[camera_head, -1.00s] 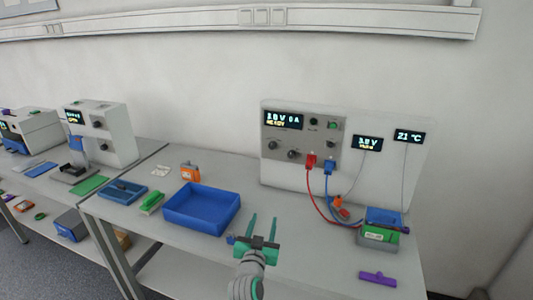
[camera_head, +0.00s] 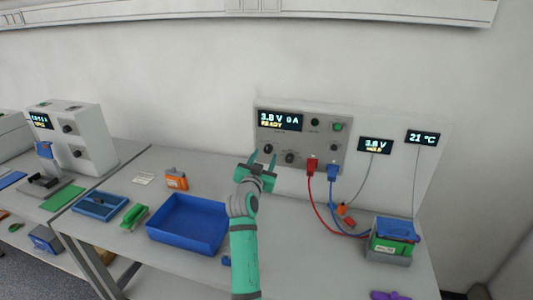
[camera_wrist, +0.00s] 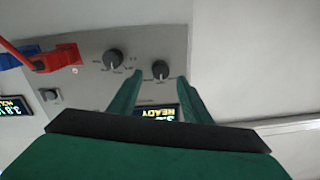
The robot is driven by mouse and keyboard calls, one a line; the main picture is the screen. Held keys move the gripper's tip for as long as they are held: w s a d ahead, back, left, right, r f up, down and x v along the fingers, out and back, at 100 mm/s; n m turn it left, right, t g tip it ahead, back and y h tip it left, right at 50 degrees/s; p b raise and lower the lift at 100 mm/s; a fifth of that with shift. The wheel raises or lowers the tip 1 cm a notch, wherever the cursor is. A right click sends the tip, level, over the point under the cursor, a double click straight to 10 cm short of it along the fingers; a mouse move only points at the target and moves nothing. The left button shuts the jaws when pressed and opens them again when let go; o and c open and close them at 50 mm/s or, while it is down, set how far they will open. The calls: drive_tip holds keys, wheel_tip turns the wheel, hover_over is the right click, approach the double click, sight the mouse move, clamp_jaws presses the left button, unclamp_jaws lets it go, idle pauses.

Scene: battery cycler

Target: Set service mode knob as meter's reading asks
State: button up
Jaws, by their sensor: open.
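The cycler's grey panel (camera_head: 312,140) has a display (camera_head: 280,121) reading "3.8 V 0 A" over "READY". Below it are two dark knobs, a left knob (camera_head: 268,148) and a right knob (camera_head: 290,157); their labels are too small to read, so I cannot tell which is the service mode knob. They also show in the inverted wrist view as the left knob (camera_wrist: 160,70) and right knob (camera_wrist: 112,60). The small meter (camera_head: 375,145) reads "3.8 V" above blurred yellow text. My gripper (camera_head: 263,155) is open and empty, its fingers pointing at the left knob, which lies between the fingertips in the wrist view.
Red plug (camera_head: 312,166) and blue plug (camera_head: 333,171) with cables stand just right of the knobs. A green button (camera_head: 338,127), a "21 °C" display (camera_head: 422,137) and a battery in a holder (camera_head: 392,238) are further right. A blue tray (camera_head: 188,223) sits front left.

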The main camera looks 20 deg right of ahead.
sight(268, 150)
drive_tip(key=shift+x, duration=1.95)
drive_tip(key=c, duration=1)
